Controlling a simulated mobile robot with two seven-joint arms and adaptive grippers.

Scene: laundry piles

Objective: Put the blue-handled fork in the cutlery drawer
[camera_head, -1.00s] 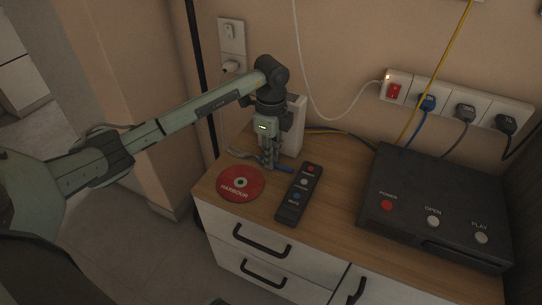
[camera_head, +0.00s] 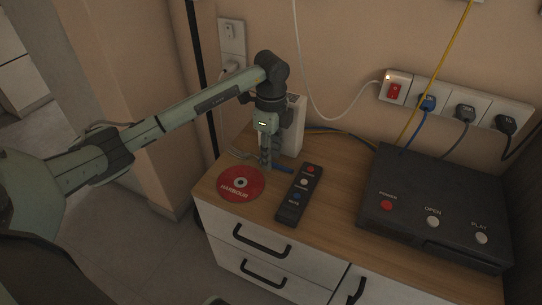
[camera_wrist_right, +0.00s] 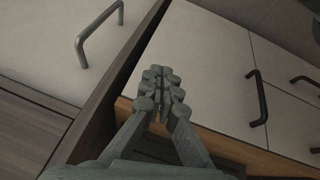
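The blue-handled fork lies on the wooden cabinet top; its blue handle (camera_head: 284,169) shows right of my left gripper (camera_head: 269,163) and its grey tines point left. My left gripper points down at the fork's middle, its fingers hiding that part. I cannot tell whether they are closed on it. The cabinet front has an upper drawer (camera_head: 228,228) and a lower drawer (camera_head: 235,268), both shut, with dark handles; no label tells which is for cutlery. My right gripper (camera_wrist_right: 161,72) is shut and empty in the right wrist view, in front of cabinet fronts with dark handles.
A red disc (camera_head: 228,184) lies just in front of my left gripper, and a dark remote (camera_head: 292,207) to its right. A black player box (camera_head: 405,185) fills the right of the top. A white box (camera_head: 296,125) stands behind the gripper. Cables run along the wall.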

